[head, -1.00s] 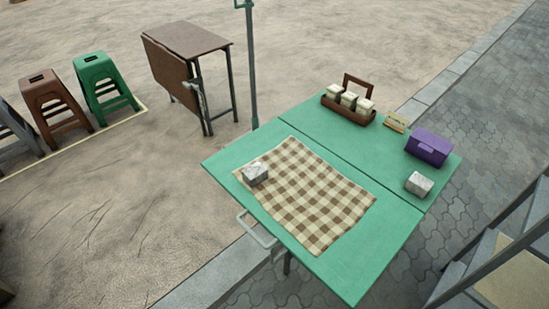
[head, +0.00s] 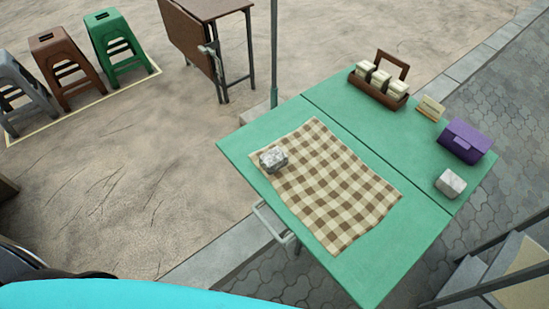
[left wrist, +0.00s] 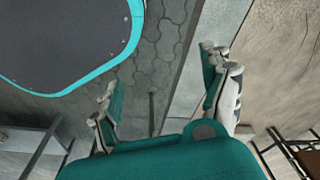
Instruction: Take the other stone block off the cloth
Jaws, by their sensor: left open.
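A grey-white stone block (head: 273,160) lies on the brown-and-cream checked cloth (head: 335,190), near the cloth's left corner. A second stone block (head: 450,183) sits on the bare green table (head: 380,268) at the right, off the cloth. My left gripper (left wrist: 162,95) shows in the left wrist view, its fingers apart and empty, above the paving and away from both blocks. My left gripper is out of the head view. My right gripper is in neither view.
A purple box (head: 466,141), a small wooden holder (head: 429,108) and a brown caddy with jars (head: 378,83) stand along the table's far right side. A metal pole (head: 273,60) rises behind the table. Stools (head: 117,45) stand at the far left. Steps (head: 500,270) are at the lower right.

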